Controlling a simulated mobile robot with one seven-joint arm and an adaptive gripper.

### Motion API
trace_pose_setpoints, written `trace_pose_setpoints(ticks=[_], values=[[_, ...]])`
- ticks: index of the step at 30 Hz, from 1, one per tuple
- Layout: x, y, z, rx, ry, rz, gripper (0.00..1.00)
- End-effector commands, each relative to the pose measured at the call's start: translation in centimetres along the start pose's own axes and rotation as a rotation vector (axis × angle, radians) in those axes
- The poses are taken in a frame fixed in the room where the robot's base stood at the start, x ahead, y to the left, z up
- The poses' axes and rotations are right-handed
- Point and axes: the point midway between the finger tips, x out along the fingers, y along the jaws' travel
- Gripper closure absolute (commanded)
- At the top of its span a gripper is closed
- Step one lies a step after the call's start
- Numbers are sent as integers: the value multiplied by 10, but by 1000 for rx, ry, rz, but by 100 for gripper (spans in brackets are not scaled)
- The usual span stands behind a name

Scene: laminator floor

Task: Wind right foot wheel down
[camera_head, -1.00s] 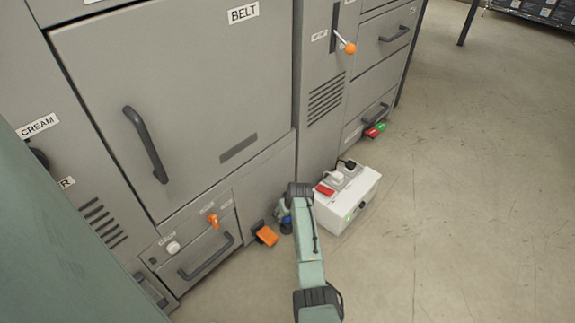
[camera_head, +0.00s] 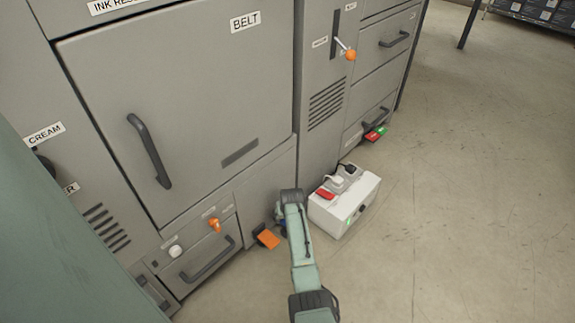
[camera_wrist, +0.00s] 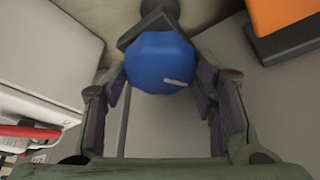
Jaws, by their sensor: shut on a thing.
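A blue faceted wheel (camera_wrist: 160,62) with a small pale mark on its face sits at the top middle of the wrist view, with dark grey metal behind it. My gripper (camera_wrist: 161,78) is shut on it, one dark padded finger on each side. In the head view my gripper (camera_head: 281,222) is low by the base of the grey machine, mostly hidden behind my arm. Only a bit of blue shows there.
An orange pedal (camera_head: 268,239) lies just left of my gripper and shows at top right in the wrist view (camera_wrist: 284,18). A white box (camera_head: 338,213) with a red switch (camera_head: 326,193) stands close on the right. The floor at right is clear.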

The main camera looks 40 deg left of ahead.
Motion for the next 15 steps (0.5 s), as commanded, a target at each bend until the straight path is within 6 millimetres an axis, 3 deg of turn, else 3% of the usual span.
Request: trace_pose_setpoints(ticks=[1,2,10,15], values=[[0,0,0,3,1,-1,75],[0,0,0,3,1,-1,45],[0,0,0,1,1,-1,27],[0,0,0,0,1,-1,27]])
